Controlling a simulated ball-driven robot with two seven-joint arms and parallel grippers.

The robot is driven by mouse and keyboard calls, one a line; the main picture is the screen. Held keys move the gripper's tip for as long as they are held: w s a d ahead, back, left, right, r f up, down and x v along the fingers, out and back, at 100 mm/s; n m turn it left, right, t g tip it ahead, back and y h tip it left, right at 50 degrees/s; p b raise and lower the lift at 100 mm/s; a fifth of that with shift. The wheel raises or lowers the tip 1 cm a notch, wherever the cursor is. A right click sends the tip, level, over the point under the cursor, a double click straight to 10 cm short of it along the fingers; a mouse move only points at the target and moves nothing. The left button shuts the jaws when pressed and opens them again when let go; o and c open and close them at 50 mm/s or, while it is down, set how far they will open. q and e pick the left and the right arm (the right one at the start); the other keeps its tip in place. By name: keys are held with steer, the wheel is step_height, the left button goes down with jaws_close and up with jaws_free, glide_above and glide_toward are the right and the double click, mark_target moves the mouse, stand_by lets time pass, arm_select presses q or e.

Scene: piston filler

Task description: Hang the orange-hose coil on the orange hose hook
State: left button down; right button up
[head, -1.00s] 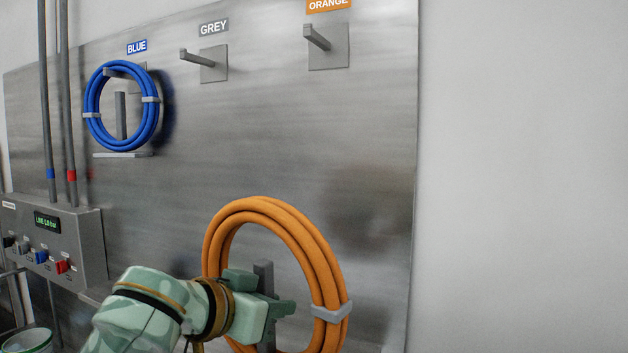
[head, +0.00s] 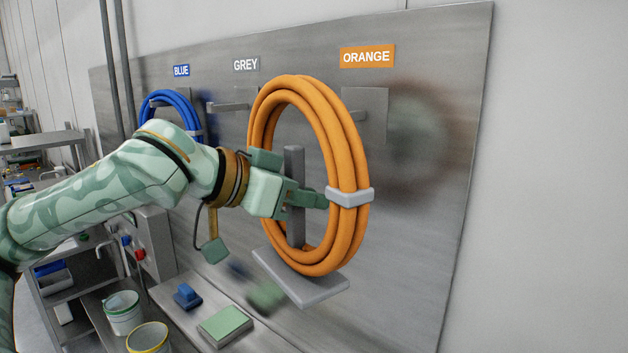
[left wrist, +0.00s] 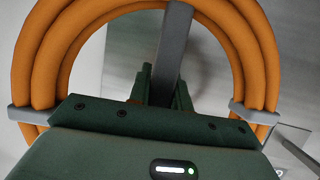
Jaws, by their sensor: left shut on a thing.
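The orange-hose coil (head: 353,165) is upright in front of the panel, with grey bands, a grey upright bar (head: 294,165) and a grey foot plate (head: 315,291). My left gripper (head: 303,198) reaches into the ring and is shut on the grey bar. In the left wrist view the fingers (left wrist: 160,90) are at the bar (left wrist: 173,45), inside the orange ring (left wrist: 75,45). The orange hose hook (head: 358,116) is under the ORANGE label (head: 367,56). Its peg is mostly hidden behind the coil's upper right side; I cannot tell whether they touch. My right gripper is not in view.
The blue coil (head: 168,101) hangs at the left of the panel (head: 430,180), partly behind my arm. The grey hook (head: 230,106) is empty. Below are a green block (head: 225,325), a blue item (head: 187,295) and two buckets. The panel right of the coil is clear.

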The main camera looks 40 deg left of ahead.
arm_select(q)
steer(key=shift+w+d+f+p, duration=0.1)
steer(key=shift+w+f, duration=0.15)
steer(key=shift+w, duration=1.6)
steer(key=shift+w+d+f+p, duration=0.15)
steer(key=shift+w+f, duration=0.1)
steer(key=shift+w, duration=1.55)
steer(key=shift+w+d+f+p, duration=0.1)
steer(key=shift+w+f, duration=0.15)
steer(key=shift+w, duration=1.6)
steer(key=c, duration=1.2)
jaws_free()
steer(key=shift+f, duration=0.15)
